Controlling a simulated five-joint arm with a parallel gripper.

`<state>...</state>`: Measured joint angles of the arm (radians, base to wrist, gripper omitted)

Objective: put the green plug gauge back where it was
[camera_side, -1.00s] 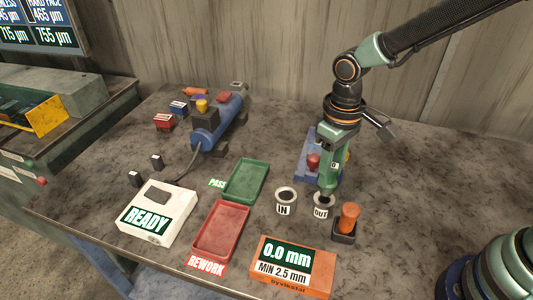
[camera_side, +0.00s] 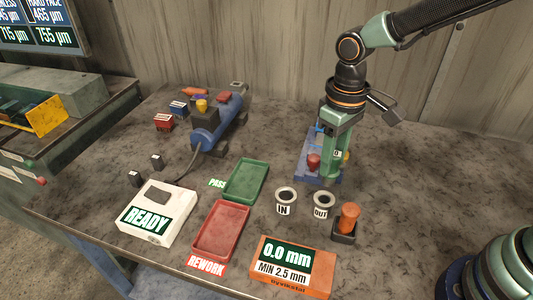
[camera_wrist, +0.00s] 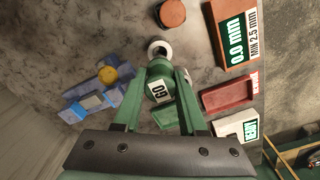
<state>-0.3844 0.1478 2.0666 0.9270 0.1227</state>
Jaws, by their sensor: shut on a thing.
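The green plug gauge (camera_wrist: 159,88), with a white GO label, is held between the two green fingers of my gripper (camera_side: 333,160). In the side view the fingers hide most of it. My gripper is beside the blue rack (camera_side: 304,172), at its right side and partly in front of it. The rack holds a red knob (camera_side: 313,161), and a yellow knob (camera_wrist: 107,75) shows on it in the wrist view. The white OUT cup (camera_side: 322,204) stands just in front of the gripper, apart from it. The gauge's lower end cannot be made out.
The white IN cup (camera_side: 285,201) stands left of the OUT cup. An orange-handled piece (camera_side: 348,218) stands to the right in a dark base. A green tray (camera_side: 246,181), a red tray (camera_side: 219,231) and an orange gauge box (camera_side: 291,268) lie nearby.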

